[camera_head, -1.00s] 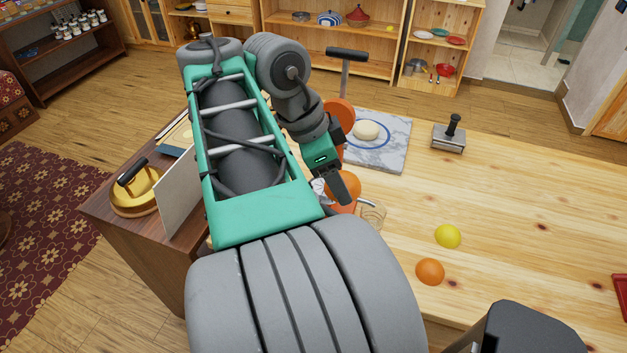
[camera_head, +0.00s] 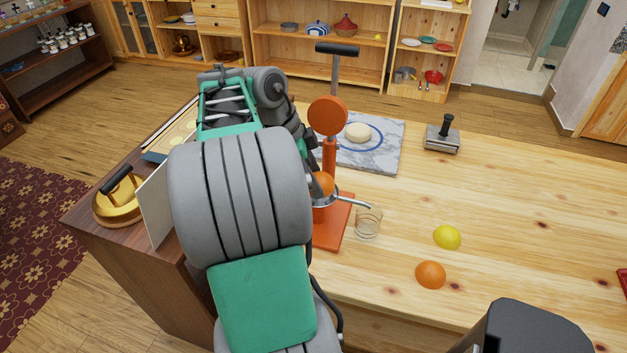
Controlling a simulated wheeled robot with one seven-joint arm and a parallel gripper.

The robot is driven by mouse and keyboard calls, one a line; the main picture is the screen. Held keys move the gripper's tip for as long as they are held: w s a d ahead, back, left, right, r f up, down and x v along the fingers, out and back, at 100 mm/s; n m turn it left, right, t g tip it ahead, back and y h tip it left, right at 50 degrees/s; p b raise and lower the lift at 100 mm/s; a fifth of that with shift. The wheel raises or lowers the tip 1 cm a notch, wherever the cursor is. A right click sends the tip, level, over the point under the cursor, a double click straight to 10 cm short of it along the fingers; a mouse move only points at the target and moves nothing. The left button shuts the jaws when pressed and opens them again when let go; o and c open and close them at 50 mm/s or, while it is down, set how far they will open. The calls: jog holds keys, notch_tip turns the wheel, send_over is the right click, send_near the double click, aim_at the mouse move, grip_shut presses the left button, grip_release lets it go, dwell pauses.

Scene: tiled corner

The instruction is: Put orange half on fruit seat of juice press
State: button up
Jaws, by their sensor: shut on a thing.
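The orange juice press (camera_head: 334,225) stands on the wooden table, with a round orange head (camera_head: 327,116) and a dark lever handle (camera_head: 337,48) above. Its fruit seat (camera_head: 328,201) is a metal bowl with a spout to the right. The orange half (camera_head: 323,184) is at the seat, below the head. Whether it touches the seat I cannot tell. My gripper (camera_head: 311,182) is at its left side, mostly hidden behind my arm; a small grey part shows against the fruit, and it is shut on the orange half.
A clear glass (camera_head: 368,222) stands under the spout. Another orange fruit (camera_head: 430,274) and a lemon (camera_head: 447,237) lie to the right. Behind are a marble board (camera_head: 389,160) with pale dough (camera_head: 357,132) and a metal press with a dark handle (camera_head: 442,138). The table's right side is mostly clear.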

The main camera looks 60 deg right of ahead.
jog(key=shift+f, duration=0.35)
jog(key=shift+f, duration=0.1)
jog(key=o, duration=1.4)
